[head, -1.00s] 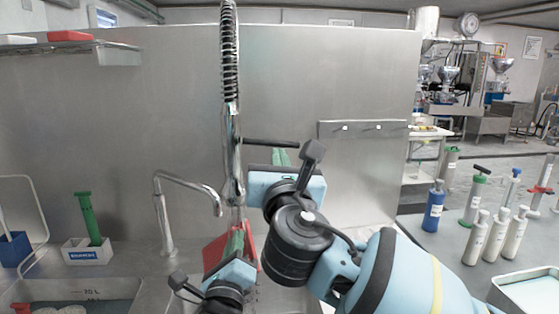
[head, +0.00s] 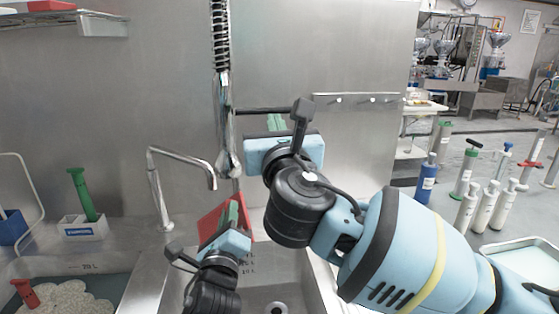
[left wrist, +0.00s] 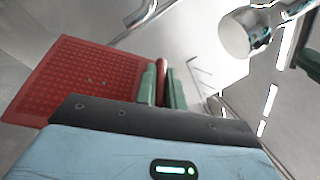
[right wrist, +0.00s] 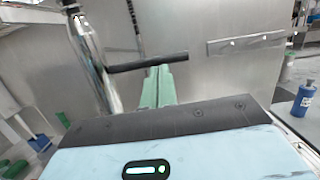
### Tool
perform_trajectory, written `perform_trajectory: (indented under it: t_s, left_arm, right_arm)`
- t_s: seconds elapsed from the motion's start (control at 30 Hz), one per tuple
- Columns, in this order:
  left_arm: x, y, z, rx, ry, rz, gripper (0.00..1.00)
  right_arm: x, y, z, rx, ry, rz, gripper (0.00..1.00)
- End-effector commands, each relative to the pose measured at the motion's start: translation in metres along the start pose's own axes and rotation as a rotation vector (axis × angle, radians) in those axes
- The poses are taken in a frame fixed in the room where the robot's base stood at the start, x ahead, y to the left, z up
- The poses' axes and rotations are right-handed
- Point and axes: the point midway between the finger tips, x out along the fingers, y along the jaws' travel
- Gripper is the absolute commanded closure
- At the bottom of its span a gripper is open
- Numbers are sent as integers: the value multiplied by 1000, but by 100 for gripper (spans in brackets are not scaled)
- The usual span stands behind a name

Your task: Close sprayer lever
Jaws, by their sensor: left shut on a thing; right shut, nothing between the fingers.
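The chrome sprayer (head: 224,105) hangs upright below its coiled spring hose. Its thin black lever (head: 249,111) sticks out to the right, roughly level; in the right wrist view the lever (right wrist: 148,62) crosses behind the fingertips. My right gripper (head: 277,122) is shut and empty, with its green fingertips close to the lever. I cannot tell whether they touch it. My left gripper (head: 235,212) is lower, over the sink, shut on a red perforated piece (left wrist: 80,75). The sprayer's round chrome nozzle (left wrist: 236,37) shows at the upper right of the left wrist view.
A curved chrome faucet (head: 158,190) stands left of the sprayer. The steel sink (head: 290,272) lies below my grippers, and a steel wall (head: 150,80) rises behind. A holder with a green tool (head: 83,228) is at left. Bottles, including a blue one (head: 426,182), stand at right.

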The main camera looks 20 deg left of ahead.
Motion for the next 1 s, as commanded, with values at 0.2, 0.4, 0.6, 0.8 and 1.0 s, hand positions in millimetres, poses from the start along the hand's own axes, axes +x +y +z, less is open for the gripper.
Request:
perform_trajectory:
  t_s: [0.2,0.4,0.6,0.8,1.0]
  left_arm:
    - [0,0,0,0,0,-1,100]
    - [0,0,0,0,0,-1,100]
    - [0,0,0,0,0,-1,100]
    - [0,0,0,1,0,0,100]
    - [0,0,0,1,0,-1,100]
  right_arm:
    - [-32,3,-25,3,8,7,100]
    - [-65,3,-25,3,10,8,100]
    - [-97,3,-26,3,11,9,100]
    - [-118,4,-25,2,11,8,100]
    - [-124,3,-25,2,12,6,100]
